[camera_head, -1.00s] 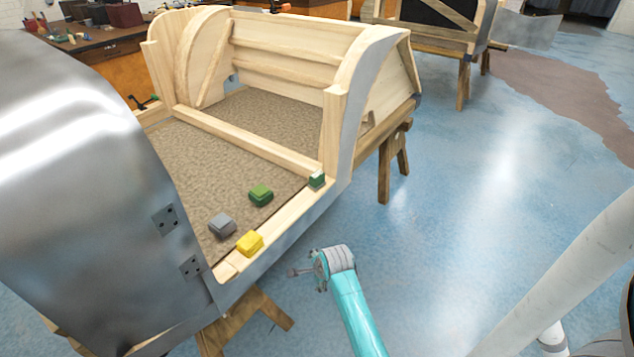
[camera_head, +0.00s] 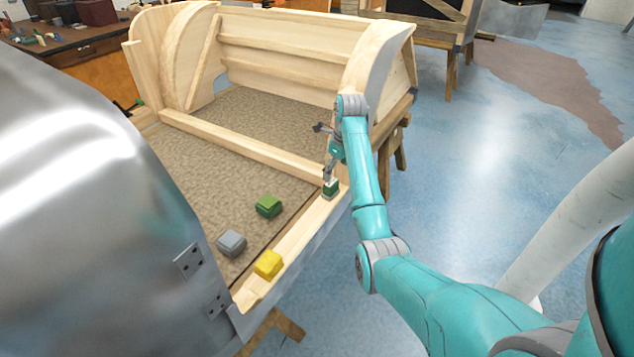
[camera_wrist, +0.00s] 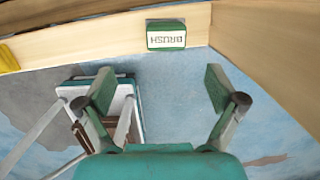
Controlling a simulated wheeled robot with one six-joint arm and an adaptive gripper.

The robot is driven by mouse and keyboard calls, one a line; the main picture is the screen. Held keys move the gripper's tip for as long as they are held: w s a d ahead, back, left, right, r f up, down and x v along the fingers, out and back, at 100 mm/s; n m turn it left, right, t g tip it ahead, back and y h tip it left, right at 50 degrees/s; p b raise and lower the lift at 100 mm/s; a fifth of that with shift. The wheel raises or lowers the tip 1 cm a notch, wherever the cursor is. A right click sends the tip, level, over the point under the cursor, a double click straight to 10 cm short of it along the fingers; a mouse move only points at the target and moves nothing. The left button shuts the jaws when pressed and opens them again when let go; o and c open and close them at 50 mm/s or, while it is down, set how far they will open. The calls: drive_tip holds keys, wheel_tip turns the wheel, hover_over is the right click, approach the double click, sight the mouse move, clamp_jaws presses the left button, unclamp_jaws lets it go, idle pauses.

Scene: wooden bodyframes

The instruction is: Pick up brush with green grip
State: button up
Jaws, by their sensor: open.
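A small green block with a white label reading BRUSH (camera_wrist: 166,37) sits on the wooden rail at the top of the wrist view. In the head view this green-and-white brush (camera_head: 331,190) is on the near rail by the corner post. My gripper (camera_wrist: 160,88) is open and empty, its two fingers spread wide, with the brush beyond the fingertips and between their lines. In the head view my gripper (camera_head: 329,172) points down just above the brush. Whether it touches the brush cannot be told there. The bristles are not visible.
A plain green block (camera_head: 268,206) and a grey block (camera_head: 231,242) rest on the carpeted floor of the frame. A yellow block (camera_head: 268,264) sits on the rail. A curved wooden post (camera_head: 375,62) rises close beside my gripper. A metal panel (camera_head: 90,190) fills the left.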

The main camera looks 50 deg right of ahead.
sight(331, 182)
drive_tip(key=shift+w+d+f, duration=0.15)
drive_tip(key=shift+w+f, duration=0.05)
drive_tip(key=shift+w, duration=0.2)
drive_tip(key=f, duration=0.4)
drive_tip(key=shift+w+f, duration=0.35)
drive_tip(key=shift+w+d+f, duration=0.1)
drive_tip(key=shift+w+f, duration=0.1)
drive_tip(key=shift+f, duration=0.65)
drive_tip(key=shift+w+d+f, duration=0.1)
drive_tip(key=shift+w+f, duration=0.05)
drive_tip(key=shift+f, duration=0.7)
drive_tip(key=shift+w+d+f, duration=0.1)
drive_tip(key=shift+w+f, duration=0.1)
drive_tip(key=shift+f, duration=0.65)
drive_tip(key=c, duration=1.2)
